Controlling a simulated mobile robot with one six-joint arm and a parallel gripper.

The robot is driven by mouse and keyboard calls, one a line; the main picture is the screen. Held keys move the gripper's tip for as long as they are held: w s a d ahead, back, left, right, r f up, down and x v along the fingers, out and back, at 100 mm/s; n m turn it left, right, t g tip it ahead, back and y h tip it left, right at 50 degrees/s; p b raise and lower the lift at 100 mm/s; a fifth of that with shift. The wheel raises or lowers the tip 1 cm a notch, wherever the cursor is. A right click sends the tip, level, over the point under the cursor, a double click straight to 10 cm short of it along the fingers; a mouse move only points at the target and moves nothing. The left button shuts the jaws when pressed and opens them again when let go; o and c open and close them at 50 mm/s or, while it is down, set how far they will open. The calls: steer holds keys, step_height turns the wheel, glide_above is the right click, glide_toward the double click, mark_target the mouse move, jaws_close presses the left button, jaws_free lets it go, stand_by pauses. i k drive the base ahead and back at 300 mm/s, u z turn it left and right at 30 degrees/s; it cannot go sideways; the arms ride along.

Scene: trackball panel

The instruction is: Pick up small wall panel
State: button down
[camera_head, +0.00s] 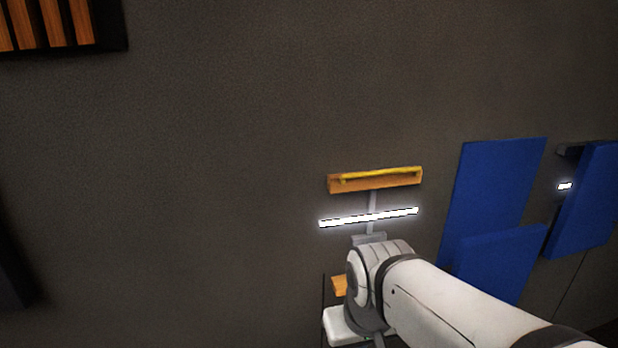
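A small orange wall panel (408,181) with a yellow bar handle (380,174) is on the dark wall, right of centre. Several blue panels are at the right: a large one (497,180), a smaller one (495,265) overlapping its lower part, and another (592,200) at the far right. I cannot tell for sure which panel is the one named. My white arm reaches in from the lower right, and its wrist is below the orange panel in the picture. My gripper's fingers cannot be made out, so its opening and anything in it are hidden.
A glowing white bar (370,217) is just below the orange panel. Another orange piece (339,286) is partly hidden by my arm. A slatted wood panel (50,22) is at the upper left. The wall between is bare.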

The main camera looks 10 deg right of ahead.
mark_target(500, 265)
steer(key=z, duration=1.2)
steer(key=k, duration=0.5)
steer(key=z, duration=0.15)
steer(key=i, duration=0.5)
steer(key=z, duration=0.05)
